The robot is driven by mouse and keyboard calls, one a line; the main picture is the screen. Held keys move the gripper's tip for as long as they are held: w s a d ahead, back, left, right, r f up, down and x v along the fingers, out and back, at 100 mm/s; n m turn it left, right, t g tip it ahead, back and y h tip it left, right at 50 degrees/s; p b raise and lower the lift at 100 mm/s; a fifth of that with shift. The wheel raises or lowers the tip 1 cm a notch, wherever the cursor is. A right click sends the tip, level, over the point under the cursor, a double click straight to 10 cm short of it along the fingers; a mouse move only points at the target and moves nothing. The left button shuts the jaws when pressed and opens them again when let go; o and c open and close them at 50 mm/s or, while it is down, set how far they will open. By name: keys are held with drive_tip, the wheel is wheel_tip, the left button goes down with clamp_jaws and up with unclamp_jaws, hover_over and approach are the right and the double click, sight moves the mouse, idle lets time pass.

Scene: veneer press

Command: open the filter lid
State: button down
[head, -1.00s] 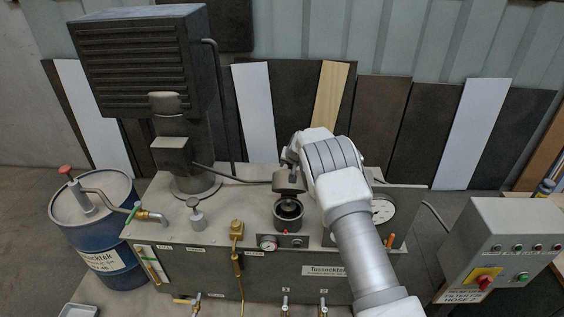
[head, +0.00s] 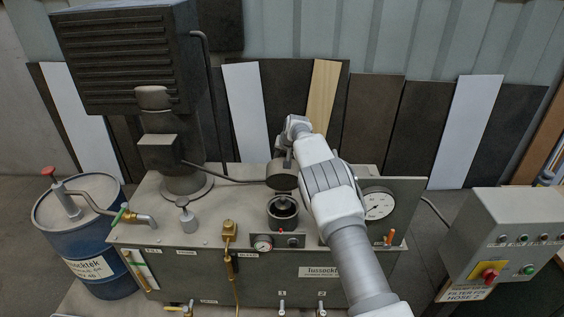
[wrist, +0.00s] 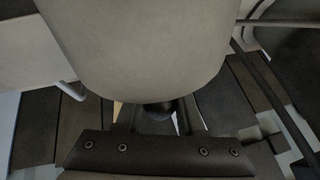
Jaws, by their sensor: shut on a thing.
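The filter lid (head: 281,175) is a round grey disc, tipped up behind its dark filter cup (head: 284,213), whose round mouth shows open on the machine top. My gripper (head: 288,154) is behind and above the lid, partly hidden by it and by my arm. In the wrist view the pale lid (wrist: 145,45) fills the upper middle. A dark knob (wrist: 157,111) at its lower edge sits between the two fingers of my gripper, which is shut on it. The exact finger contact is hard to see.
A pressure dial (head: 377,204) stands right of my arm. A small gauge (head: 263,243) is on the front panel. A tall dark motor housing (head: 130,60) rises at left, with a blue drum (head: 95,255) beside the machine. Veneer boards (head: 372,120) lean behind.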

drive_tip(key=shift+s+d+f, duration=0.1)
drive_tip(key=shift+s+f, duration=0.05)
drive_tip(key=shift+f, duration=0.45)
drive_tip(key=c, duration=0.5)
unclamp_jaws()
drive_tip(key=shift+c, duration=0.2)
drive_tip(key=shift+r, duration=0.1)
drive_tip(key=v, duration=1.7)
drive_tip(key=shift+r, duration=0.6)
